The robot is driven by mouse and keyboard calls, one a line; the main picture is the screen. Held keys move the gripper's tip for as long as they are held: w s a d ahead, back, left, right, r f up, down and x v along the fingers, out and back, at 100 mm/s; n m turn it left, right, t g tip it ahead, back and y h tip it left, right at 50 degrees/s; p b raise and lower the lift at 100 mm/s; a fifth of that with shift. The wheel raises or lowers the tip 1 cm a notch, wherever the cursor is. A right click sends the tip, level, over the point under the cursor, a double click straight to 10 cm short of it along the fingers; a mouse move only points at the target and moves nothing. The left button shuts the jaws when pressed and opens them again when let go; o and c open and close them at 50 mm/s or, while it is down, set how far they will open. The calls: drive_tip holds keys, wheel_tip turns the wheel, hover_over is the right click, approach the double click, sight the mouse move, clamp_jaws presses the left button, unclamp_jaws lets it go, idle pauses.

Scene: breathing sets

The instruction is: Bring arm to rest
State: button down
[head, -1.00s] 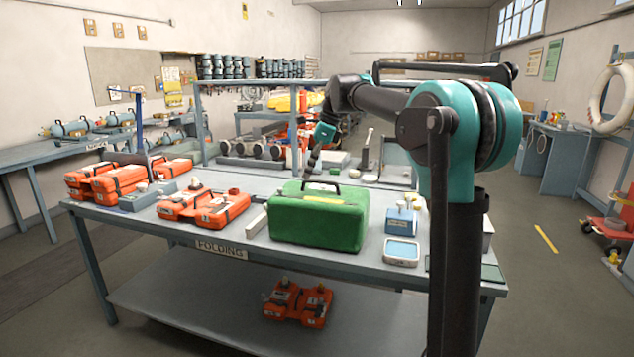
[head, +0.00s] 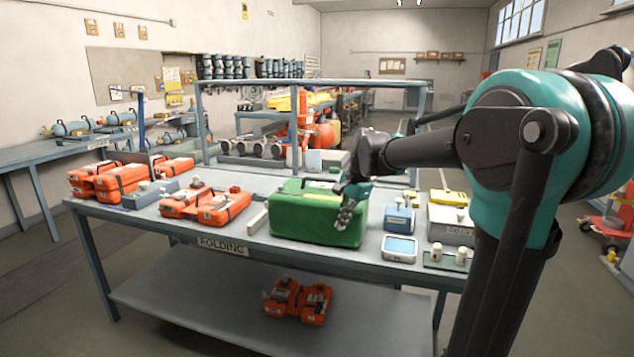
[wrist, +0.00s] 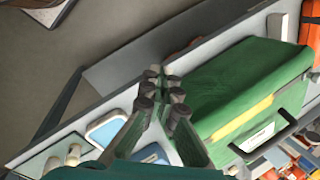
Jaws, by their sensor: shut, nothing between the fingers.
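My gripper (head: 347,214) hangs in front of the right end of the green case (head: 300,222) in the head view, with its fingers pointing down. In the wrist view the fingertips of my gripper (wrist: 162,88) are close together with nothing between them. The green case (wrist: 245,90) lies to their right there, its black handle visible. From these views I cannot tell how far the fingers are from the case. My arm reaches in from the right side of the head view.
The folding table (head: 130,212) holds orange packs (head: 205,205) left of the case. A blue-topped tray (head: 399,248), a blue box (head: 399,218) and a grey box (head: 450,225) stand to its right. An orange pack (head: 298,300) lies on the lower shelf. Floor at left is clear.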

drive_tip(key=s+d+f+n+t+h, duration=0.1)
drive_tip(key=s+d+f+n, duration=0.4)
drive_tip(key=s+f, duration=0.5)
drive_tip(key=s+d+f+n+t+h, duration=0.1)
drive_tip(key=s+d+f+n, duration=0.5)
drive_tip(key=s+f, duration=0.4)
drive_tip(key=s, duration=0.2)
drive_tip(key=shift+s+d+h, duration=0.35)
drive_tip(key=shift+d+h, duration=0.05)
drive_tip(key=shift+f, duration=0.1)
